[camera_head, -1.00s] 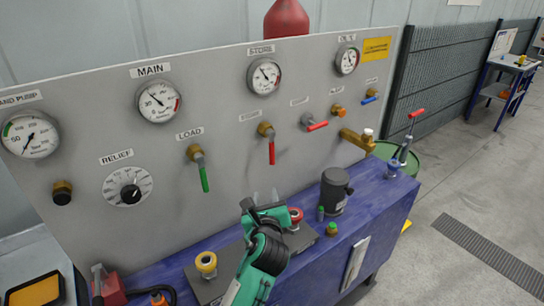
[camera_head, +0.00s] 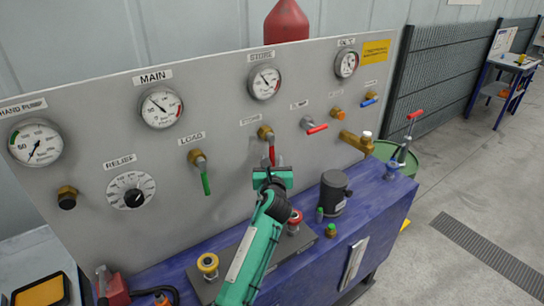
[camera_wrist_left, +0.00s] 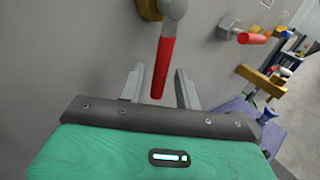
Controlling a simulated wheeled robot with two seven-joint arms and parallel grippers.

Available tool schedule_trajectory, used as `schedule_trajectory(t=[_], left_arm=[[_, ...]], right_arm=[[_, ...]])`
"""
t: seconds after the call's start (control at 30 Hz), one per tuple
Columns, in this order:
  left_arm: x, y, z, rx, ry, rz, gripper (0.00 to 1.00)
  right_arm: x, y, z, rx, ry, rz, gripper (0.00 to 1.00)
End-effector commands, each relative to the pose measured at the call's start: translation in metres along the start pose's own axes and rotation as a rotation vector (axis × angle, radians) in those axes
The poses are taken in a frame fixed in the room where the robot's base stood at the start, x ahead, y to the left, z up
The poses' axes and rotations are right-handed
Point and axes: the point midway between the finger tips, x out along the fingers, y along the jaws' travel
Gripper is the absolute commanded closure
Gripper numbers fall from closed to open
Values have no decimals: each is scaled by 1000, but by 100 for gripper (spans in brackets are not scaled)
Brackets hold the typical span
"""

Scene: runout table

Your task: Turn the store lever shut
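A red-handled lever (camera_head: 271,152) hangs straight down from a brass valve on the grey panel (camera_head: 230,150). It is below the gauge labelled STORE (camera_head: 264,82); its own small label is too small to read surely. My left gripper (camera_head: 271,168) is just in front of the handle's lower end. In the left wrist view the red handle (camera_wrist_left: 163,66) stands between the two fingers of the open left gripper (camera_wrist_left: 160,80), with a gap on each side. The fingers do not visibly touch it. My right gripper is in neither view.
The green LOAD lever (camera_head: 205,183) hangs down to the left. Another red lever (camera_head: 317,129) points right on the right side. A dark cylinder (camera_head: 335,190) and red-topped fitting (camera_head: 295,216) stand on the blue bench (camera_head: 370,215) near my arm.

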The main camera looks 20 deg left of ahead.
Motion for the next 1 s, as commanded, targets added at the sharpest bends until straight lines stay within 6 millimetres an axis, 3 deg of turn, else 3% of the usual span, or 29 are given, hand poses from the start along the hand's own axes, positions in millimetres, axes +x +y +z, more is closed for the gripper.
schedule_trajectory(t=[0.2, 0.5, 0.53, 0.7, 1.0], left_arm=[[17, 0, 0, -1, 0, 0, 66], [19, 0, 0, -1, 0, 0, 66], [18, 0, 0, -1, 0, 0, 68], [18, 0, 0, -1, 0, 0, 100], [20, 4, -1, -8, -4, 1, 100]], right_arm=[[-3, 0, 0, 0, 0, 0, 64], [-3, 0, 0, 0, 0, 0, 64], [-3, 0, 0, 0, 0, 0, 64], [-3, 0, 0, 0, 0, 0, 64], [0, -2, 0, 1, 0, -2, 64]])
